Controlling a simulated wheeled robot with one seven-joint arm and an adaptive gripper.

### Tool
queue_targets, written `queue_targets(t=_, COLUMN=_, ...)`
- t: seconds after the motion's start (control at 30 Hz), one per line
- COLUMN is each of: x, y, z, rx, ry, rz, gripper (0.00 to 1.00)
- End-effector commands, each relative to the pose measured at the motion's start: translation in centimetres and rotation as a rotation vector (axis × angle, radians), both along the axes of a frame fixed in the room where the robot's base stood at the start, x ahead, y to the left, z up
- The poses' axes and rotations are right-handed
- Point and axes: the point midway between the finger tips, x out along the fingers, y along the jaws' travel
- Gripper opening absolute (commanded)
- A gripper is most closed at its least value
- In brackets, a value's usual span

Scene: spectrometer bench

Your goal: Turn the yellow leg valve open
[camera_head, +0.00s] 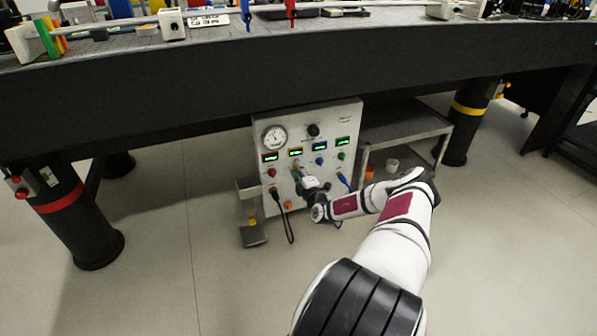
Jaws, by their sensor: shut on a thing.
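The grey-white control panel (330,185) stands under the dark bench. It has a row of small lit displays, with coloured knobs below them: red, blue and green show. The yellow leg valve (296,165) is in this row between the red and blue knobs, mostly hidden by my gripper. My gripper (299,178) is at the panel face, shut on the yellow valve; the fingertips are small and the exact grip is hard to see. The valve's turn angle cannot be told. The bench leg with the yellow band (469,109) stands at the right.
A round gauge (275,137) and a black knob (313,130) sit high on the panel. Cables hang at its lower front. A metal shelf (405,130) with small cups stands to the right. The red-banded leg (62,200) is at left. The floor in front is clear.

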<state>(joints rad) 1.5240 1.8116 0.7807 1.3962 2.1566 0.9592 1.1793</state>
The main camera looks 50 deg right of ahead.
Motion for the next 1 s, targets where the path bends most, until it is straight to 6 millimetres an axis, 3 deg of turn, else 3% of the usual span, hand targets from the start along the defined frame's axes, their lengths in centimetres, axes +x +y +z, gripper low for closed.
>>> queue_targets(t=0.77, x=-0.05, y=0.01, z=-0.16, rx=0.094, ry=-0.054, rz=-0.001, gripper=0.0)
queue_targets(t=0.8, x=-0.05, y=0.01, z=-0.16, rx=0.094, ry=-0.054, rz=-0.001, gripper=0.29)
queue_targets(t=0.87, x=-0.05, y=0.01, z=-0.16, rx=0.094, ry=-0.054, rz=-0.001, gripper=0.43)
queue_targets(t=1.0, x=-0.03, y=0.01, z=-0.1, rx=0.092, ry=-0.054, rz=-0.001, gripper=0.45)
